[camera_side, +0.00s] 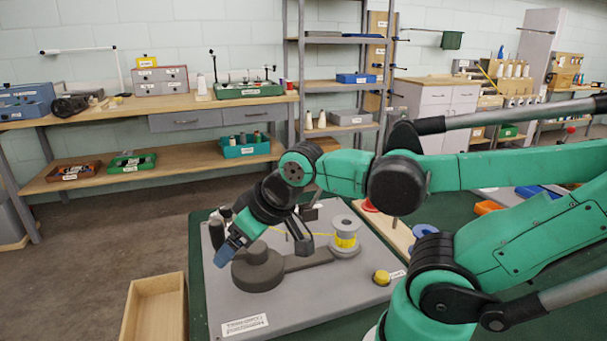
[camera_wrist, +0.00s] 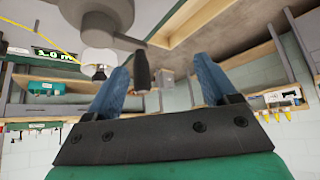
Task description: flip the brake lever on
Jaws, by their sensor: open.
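The brake lever (camera_wrist: 141,70) has a black grip on a grey arm that reaches out from a round grey hub (camera_wrist: 96,18). In the side view the black grip (camera_side: 216,232) stands upright near the left edge of the grey base plate (camera_side: 330,296), beside the dark round hub (camera_side: 258,270). My gripper (camera_side: 229,249) is low over the plate's left part, its blue fingers next to the grip. In the wrist view my gripper (camera_wrist: 160,68) is open. The grip shows between its two blue fingers, with a gap on each side; contact cannot be seen.
A spool with yellow thread (camera_side: 345,236) stands to the right on the plate, with thread running left. A yellow button (camera_side: 381,277) is near the plate's right edge. An open wooden tray (camera_side: 155,308) stands at the front left. Shelves and benches are behind.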

